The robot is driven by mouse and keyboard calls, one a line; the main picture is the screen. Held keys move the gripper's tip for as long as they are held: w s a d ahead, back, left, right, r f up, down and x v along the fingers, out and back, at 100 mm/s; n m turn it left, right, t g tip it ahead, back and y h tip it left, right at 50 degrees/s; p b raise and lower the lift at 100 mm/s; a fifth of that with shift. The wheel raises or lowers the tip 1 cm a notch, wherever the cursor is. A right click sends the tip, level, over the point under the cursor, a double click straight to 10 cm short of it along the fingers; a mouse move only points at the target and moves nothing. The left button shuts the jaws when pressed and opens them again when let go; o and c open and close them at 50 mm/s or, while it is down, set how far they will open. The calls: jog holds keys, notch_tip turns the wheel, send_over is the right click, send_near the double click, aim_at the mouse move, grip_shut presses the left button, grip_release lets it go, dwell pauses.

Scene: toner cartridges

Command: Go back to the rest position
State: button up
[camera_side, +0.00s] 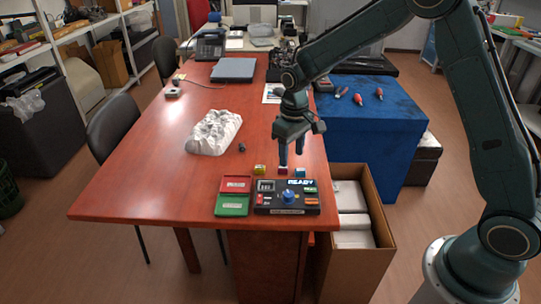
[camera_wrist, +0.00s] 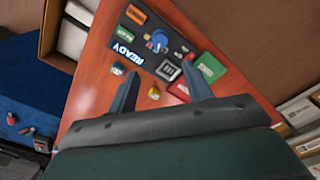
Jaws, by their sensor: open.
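My gripper (camera_side: 290,158) points down over the near right part of the red-brown table (camera_side: 150,180). Its two fingers are apart, with nothing visible between them. In the wrist view my gripper (camera_wrist: 161,70) also shows both fingers spread above the table. Small yellow (camera_side: 260,169), red (camera_side: 283,170) and blue (camera_side: 300,172) blocks stand on the table below it, behind a black control panel (camera_side: 265,209). The panel reads READY and has a blue knob (camera_side: 288,196). The red block is nearly under the fingers; whether they touch is unclear.
A red tray (camera_side: 236,184) and a green tray (camera_side: 232,206) lie left of the panel. A white lumpy object (camera_side: 214,132) and a laptop (camera_side: 234,69) lie farther back. An open cardboard box (camera_side: 383,232) and a blue-covered table (camera_side: 375,120) stand at right.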

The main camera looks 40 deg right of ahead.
jog(key=s+r+t, duration=0.1)
jog(key=s+r, duration=0.4)
jog(key=r, duration=0.4)
jog(key=s+r+t, duration=0.1)
jog(key=s+r, duration=0.2)
jog(key=s, duration=0.4)
jog(key=s+r+t, duration=0.2)
jog(key=s+r, duration=0.2)
jog(key=s, duration=0.4)
jog(key=s+r+m+t, duration=0.1)
jog(key=s+r, duration=0.2)
jog(key=s, duration=0.4)
jog(key=shift+s+d+r, duration=0.15)
jog(key=shift+s+d, duration=0.1)
jog(key=shift+s, duration=0.05)
jog(key=shift+s+t, duration=0.3)
jog(key=shift+s, duration=0.2)
